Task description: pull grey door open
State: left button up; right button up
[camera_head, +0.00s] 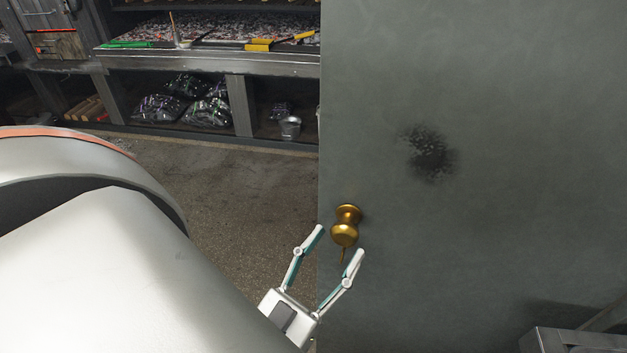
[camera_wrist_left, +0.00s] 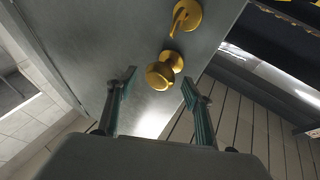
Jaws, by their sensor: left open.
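The grey door (camera_head: 480,200) fills the right of the head view, its free edge running down the middle. A brass knob (camera_head: 345,226) sticks out near that edge. My left gripper (camera_head: 340,241) is open, its fingertips just below the knob in the head view. In the left wrist view the door (camera_wrist_left: 110,45) shows ahead, and the knob (camera_wrist_left: 160,74) sits between and a little beyond the two open fingers (camera_wrist_left: 157,80). I see no finger closed on it. A second brass fitting (camera_wrist_left: 185,15) shows near the top. My right gripper is not in view.
Past the door edge, a bench (camera_head: 210,63) with tools stands along the back, with dark bags (camera_head: 208,108) and a metal bucket (camera_head: 290,127) on its lower shelf. Bare floor (camera_head: 235,190) lies between. A grey metal object (camera_head: 575,341) is at the lower right.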

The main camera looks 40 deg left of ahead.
pick_arm(q)
jog(key=v, duration=0.8)
jog(key=shift+s, duration=0.25)
jog(key=shift+d, duration=0.1)
jog(key=w+d+f+m+g+h, duration=0.2)
jog(key=w+f+g, duration=0.1)
jog(key=f, duration=0.5)
jog(key=w+d+f+m+g+h, duration=0.1)
jog(key=w+f+m+g+h, duration=0.2)
jog(key=f, duration=0.5)
notch_tip(320, 180, down, 14)
jog(key=w+a+g+y, duration=0.1)
jog(key=a+g, duration=0.2)
jog(key=g, duration=0.3)
jog(key=shift+w, duration=0.15)
jog(key=shift+d+r, duration=0.1)
jog(key=shift+r, duration=0.05)
